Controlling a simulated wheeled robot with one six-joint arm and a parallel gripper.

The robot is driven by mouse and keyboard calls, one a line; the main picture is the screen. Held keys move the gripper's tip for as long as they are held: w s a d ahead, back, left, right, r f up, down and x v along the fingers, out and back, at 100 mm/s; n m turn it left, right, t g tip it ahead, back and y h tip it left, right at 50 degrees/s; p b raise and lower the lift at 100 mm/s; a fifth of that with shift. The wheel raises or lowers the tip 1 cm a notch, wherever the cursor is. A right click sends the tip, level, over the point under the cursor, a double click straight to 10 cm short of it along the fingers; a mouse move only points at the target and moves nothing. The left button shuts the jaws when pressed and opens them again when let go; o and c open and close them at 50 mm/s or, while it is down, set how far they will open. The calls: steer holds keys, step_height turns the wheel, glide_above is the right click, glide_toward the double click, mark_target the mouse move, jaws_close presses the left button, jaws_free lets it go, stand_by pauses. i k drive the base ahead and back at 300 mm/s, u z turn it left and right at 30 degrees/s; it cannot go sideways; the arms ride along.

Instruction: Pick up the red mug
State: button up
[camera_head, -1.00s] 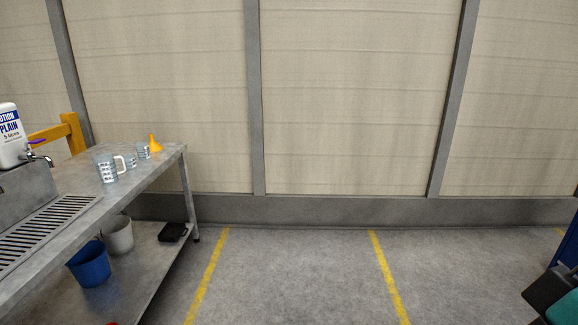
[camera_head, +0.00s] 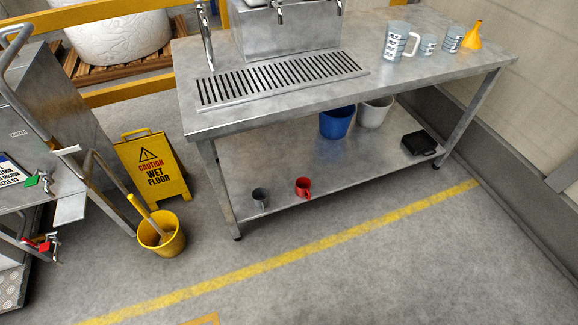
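The red mug (camera_head: 303,187) stands on the lower shelf (camera_head: 345,180) of the steel table, near the shelf's front edge. It looks upright and its handle points to the right. A small grey mug (camera_head: 260,197) stands to its left on the same shelf. Nothing covers the red mug from this view. My gripper is not in view.
A blue bucket (camera_head: 336,122), a pale bucket (camera_head: 374,112) and a black box (camera_head: 419,143) are farther back on the shelf. The tabletop (camera_head: 440,60) overhangs it. A wet floor sign (camera_head: 152,168) and yellow bucket (camera_head: 161,235) stand left. Floor in front is clear.

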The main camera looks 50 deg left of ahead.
mark_target(302, 184)
steer(key=u, duration=0.9)
steer(key=i, duration=1.05)
steer(key=u, duration=1.4)
steer(key=i, duration=0.2)
steer(key=z, duration=0.1)
